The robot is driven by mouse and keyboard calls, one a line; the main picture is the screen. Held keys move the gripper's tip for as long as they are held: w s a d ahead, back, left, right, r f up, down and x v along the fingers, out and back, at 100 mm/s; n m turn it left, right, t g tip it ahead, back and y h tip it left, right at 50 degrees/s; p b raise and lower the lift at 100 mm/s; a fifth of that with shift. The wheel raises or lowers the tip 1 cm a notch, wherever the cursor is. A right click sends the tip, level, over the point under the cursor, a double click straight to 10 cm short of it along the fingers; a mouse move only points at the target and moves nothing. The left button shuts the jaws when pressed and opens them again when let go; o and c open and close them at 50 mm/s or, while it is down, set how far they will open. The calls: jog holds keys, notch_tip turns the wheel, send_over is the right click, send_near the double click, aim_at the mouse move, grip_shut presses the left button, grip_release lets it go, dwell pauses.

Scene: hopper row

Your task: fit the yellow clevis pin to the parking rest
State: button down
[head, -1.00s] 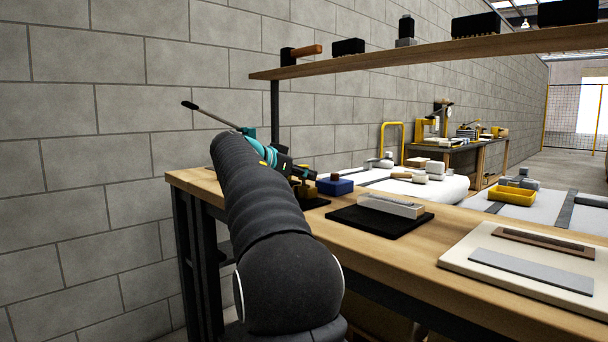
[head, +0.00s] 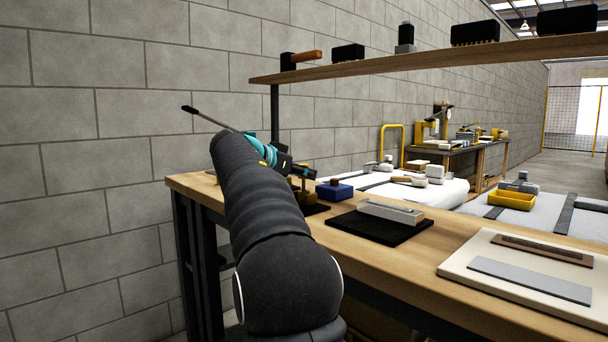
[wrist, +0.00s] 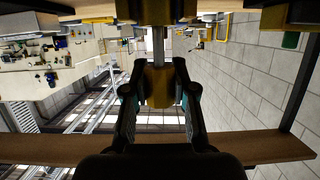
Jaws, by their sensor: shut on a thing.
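In the wrist view, my gripper (wrist: 160,96) is shut on the yellow clevis pin's block-like yellow head (wrist: 160,84). A grey shaft runs from the head towards the top of that picture, to a black-and-yellow piece (wrist: 157,12). I cannot tell whether the shaft is inside this piece or only in front of it. In the head view, my gripper (head: 303,171) is partly hidden behind my arm, above the bench's far left end. A small yellow fixture, likely the parking rest (head: 307,187), stands just below it on a dark pad. The pin cannot be made out there.
A blue box (head: 335,192) stands right of the yellow fixture. A black mat (head: 380,229) holds a pale block (head: 390,211). A white board (head: 455,262) with flat plates lies nearer. A wooden shelf (head: 420,60) overhangs the bench along the block wall.

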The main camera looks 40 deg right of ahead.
jog(key=shift+r+p, duration=0.4)
jog(key=shift+r, duration=0.25)
jog(key=shift+r+p, duration=1.15)
jog(key=shift+r, duration=0.4)
jog(key=c, duration=1.8)
grip_release()
grip_shut()
